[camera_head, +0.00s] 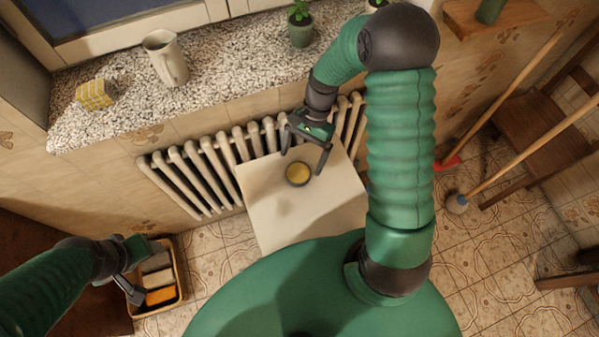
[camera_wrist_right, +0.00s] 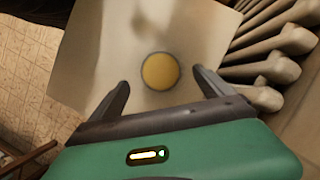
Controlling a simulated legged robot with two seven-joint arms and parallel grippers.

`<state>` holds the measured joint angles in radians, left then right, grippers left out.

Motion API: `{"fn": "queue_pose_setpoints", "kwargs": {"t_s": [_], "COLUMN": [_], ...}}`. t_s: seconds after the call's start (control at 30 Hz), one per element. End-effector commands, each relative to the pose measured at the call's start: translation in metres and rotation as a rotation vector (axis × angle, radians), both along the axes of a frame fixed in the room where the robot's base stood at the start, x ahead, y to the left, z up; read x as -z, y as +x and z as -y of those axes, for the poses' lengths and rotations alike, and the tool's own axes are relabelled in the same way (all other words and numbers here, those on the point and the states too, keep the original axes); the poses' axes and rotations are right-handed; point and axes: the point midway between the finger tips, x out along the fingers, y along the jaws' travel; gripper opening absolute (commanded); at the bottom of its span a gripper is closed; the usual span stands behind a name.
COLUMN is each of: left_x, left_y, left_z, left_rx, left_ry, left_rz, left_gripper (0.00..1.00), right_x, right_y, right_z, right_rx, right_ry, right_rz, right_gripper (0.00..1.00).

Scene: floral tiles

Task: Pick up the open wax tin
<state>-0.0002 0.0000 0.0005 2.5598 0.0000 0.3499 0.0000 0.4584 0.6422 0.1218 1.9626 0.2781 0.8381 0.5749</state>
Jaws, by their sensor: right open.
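The open wax tin (camera_head: 298,173) is a small round dark-rimmed tin with yellow wax inside. It sits on a white square tabletop (camera_head: 262,215) in front of the radiator. My right gripper (camera_head: 303,158) is open and empty, just beyond and above the tin. In the right wrist view the tin (camera_wrist_right: 160,71) lies ahead of and between the two spread fingers (camera_wrist_right: 162,88), apart from both. My left gripper (camera_head: 136,272) is at the lower left by a tray; its finger opening is not clear.
A white radiator (camera_head: 205,178) stands right behind the table. The tabletop around the tin is clear.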

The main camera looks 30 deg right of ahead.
Motion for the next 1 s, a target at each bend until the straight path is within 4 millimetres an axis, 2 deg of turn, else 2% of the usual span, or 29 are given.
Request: {"fn": "queue_pose_setpoints", "kwargs": {"t_s": [0.2, 0.3, 0.57, 1.0], "left_x": [0.011, 0.013, 0.012, 0.012], "left_y": [0.000, 0.000, 0.000, 0.000], "left_z": [0.000, 0.000, 0.000, 0.000], "left_rx": [0.000, -0.001, -0.001, -0.001], "left_ry": [0.000, 0.000, 0.000, 0.000], "left_rz": [0.000, -0.001, 0.000, 0.000], "left_gripper": [0.60, 0.60, 0.60, 0.60], "right_x": [0.040, 0.051, 0.054, 0.054], "right_y": [0.001, -0.001, -0.003, -0.002], "right_z": [-0.002, -0.007, -0.005, -0.007], "right_rx": [-0.002, -0.004, -0.002, -0.003], "right_ry": [-0.003, -0.003, 0.000, -0.003], "right_rz": [-0.006, -0.004, -0.003, -0.002], "right_gripper": [0.91, 0.91, 0.90, 0.32]}}
